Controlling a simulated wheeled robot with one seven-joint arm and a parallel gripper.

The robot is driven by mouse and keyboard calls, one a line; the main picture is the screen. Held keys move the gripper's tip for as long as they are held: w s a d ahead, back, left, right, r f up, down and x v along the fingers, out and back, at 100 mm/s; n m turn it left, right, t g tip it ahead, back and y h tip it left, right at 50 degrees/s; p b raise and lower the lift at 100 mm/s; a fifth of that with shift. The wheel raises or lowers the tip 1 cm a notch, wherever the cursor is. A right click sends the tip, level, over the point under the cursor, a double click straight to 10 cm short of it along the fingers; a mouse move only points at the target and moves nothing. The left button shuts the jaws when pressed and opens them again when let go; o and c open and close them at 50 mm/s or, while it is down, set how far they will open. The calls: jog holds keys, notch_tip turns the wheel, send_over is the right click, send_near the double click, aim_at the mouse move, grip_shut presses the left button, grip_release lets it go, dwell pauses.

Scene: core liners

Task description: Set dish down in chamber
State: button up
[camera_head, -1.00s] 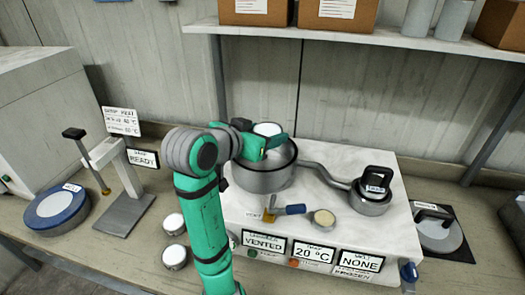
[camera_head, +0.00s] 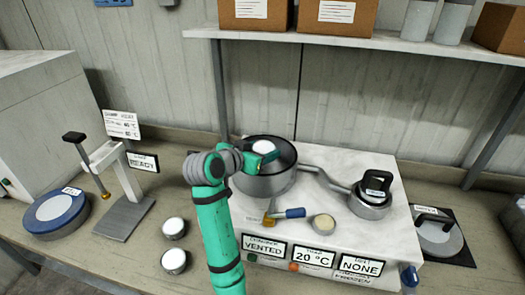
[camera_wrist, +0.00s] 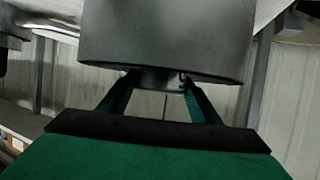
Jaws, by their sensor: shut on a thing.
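The chamber (camera_head: 262,187) is a round grey metal vessel, open at the top, on a pale block. My gripper (camera_head: 264,153) reaches in over its near side, shut on a small dish (camera_head: 263,146) with a white top. The dish is within the outline of the chamber's mouth. In the wrist view, which looks upside down, the chamber (camera_wrist: 165,35) fills the top, and the gripper (camera_wrist: 160,82) has its fingers on both sides of the dark dish (camera_wrist: 155,82) at the rim. The chamber wall hides part of the dish, and its gap above the floor cannot be told.
A pipe runs right from the chamber to a small pot (camera_head: 370,207). A blue-handled valve (camera_head: 290,213) and a pale-topped dish (camera_head: 323,223) are in front. Two white-topped dishes (camera_head: 174,227) (camera_head: 174,260) stand left of my arm. A press stand (camera_head: 125,212) is farther left.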

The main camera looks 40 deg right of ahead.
jog(key=shift+f, duration=0.65)
jog(key=o, duration=1.1)
jog(key=shift+r, duration=0.1)
jog(key=shift+r, duration=0.3)
jog(key=v, duration=1.2)
jog(key=shift+r, duration=0.25)
jog(key=shift+f, duration=0.1)
